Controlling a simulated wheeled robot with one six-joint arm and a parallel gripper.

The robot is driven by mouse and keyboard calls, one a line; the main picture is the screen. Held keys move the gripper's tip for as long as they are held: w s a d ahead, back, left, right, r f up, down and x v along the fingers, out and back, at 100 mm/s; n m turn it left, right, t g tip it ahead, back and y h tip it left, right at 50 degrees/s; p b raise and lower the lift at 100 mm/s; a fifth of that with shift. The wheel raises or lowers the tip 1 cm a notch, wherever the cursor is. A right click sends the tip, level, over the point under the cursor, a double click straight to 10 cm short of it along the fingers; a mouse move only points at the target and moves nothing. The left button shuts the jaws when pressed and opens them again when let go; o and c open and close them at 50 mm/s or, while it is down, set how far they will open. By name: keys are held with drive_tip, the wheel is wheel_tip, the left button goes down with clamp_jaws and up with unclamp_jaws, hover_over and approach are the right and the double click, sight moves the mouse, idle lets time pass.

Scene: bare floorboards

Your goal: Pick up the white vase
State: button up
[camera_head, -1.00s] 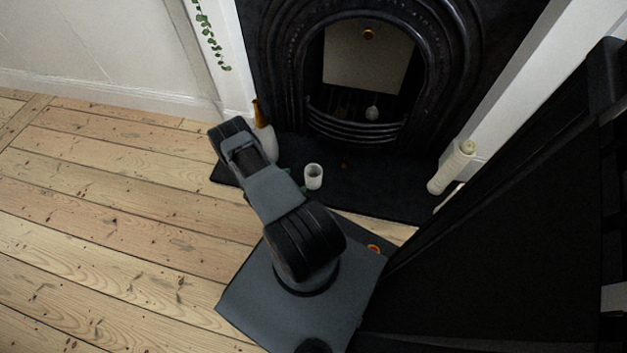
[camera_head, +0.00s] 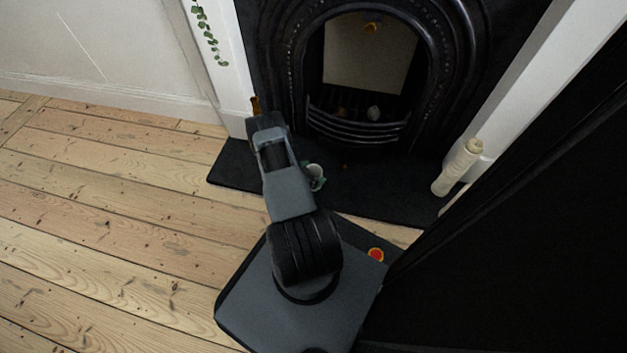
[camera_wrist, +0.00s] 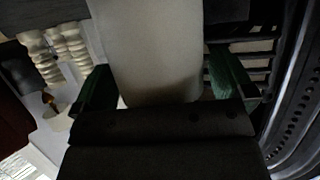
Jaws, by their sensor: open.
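A small white cup-shaped vase (camera_head: 314,170) stands on the dark hearth in front of the fireplace, partly hidden by my arm and a green fingertip. In the wrist view a large pale rounded body, which looks like this white vase (camera_wrist: 150,45), fills the space between my green fingers. My gripper (camera_wrist: 165,82) is open, with one finger on each side of it. I cannot tell whether the fingers touch it. In the head view my gripper is mostly hidden behind my arm.
An amber-necked bottle (camera_head: 256,105) stands left of my arm, its lower part hidden. The black fireplace (camera_head: 290,60) rises behind. Floorboards (camera_head: 110,210) at left are clear.

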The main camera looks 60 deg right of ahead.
drive_tip(key=c, duration=1)
